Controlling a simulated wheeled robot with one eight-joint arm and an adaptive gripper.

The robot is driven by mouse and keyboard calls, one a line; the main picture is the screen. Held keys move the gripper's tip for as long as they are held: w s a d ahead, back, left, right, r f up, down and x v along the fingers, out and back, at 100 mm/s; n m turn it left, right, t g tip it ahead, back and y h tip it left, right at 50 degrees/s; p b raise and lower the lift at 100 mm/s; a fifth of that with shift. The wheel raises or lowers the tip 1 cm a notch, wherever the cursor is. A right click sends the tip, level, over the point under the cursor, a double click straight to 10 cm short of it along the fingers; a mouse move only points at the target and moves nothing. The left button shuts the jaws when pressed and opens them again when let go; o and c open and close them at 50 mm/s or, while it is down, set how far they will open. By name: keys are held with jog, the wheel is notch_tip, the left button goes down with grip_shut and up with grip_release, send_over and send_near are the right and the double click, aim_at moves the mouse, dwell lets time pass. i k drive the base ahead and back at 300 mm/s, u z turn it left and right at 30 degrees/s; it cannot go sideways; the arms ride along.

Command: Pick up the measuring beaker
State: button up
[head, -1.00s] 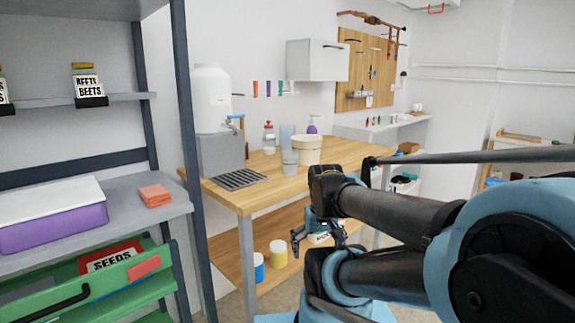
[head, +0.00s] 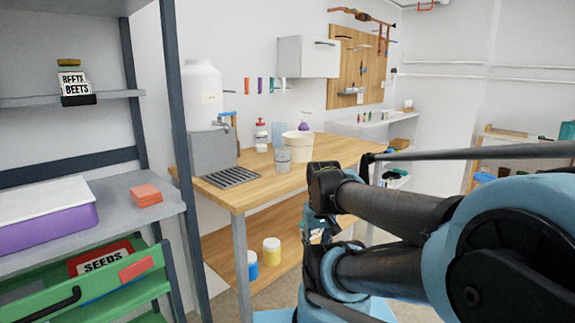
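A small clear grey beaker (head: 283,161), which looks like the measuring beaker, stands upright on the wooden workbench (head: 262,183). It is near the front edge, just left of and in front of a cream pot (head: 298,146). My gripper (head: 318,232) hangs low in front of the bench, below the level of its top and well apart from the beaker. My dark arm links hide much of the gripper, so its fingers cannot be made out.
A white water dispenser (head: 203,95) stands on a grey block behind a drain grate (head: 231,177). Bottles (head: 261,134) and a bluish container (head: 280,131) stand behind the beaker. Paint cans (head: 271,250) sit on the lower shelf. A metal rack (head: 180,140) stands close on the left.

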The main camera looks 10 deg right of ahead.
aim_at(282, 156)
jog(key=z, duration=1.7)
jog(key=k, duration=2.1)
jog(key=u, duration=0.65)
jog(key=i, duration=1)
jog(key=z, duration=0.05)
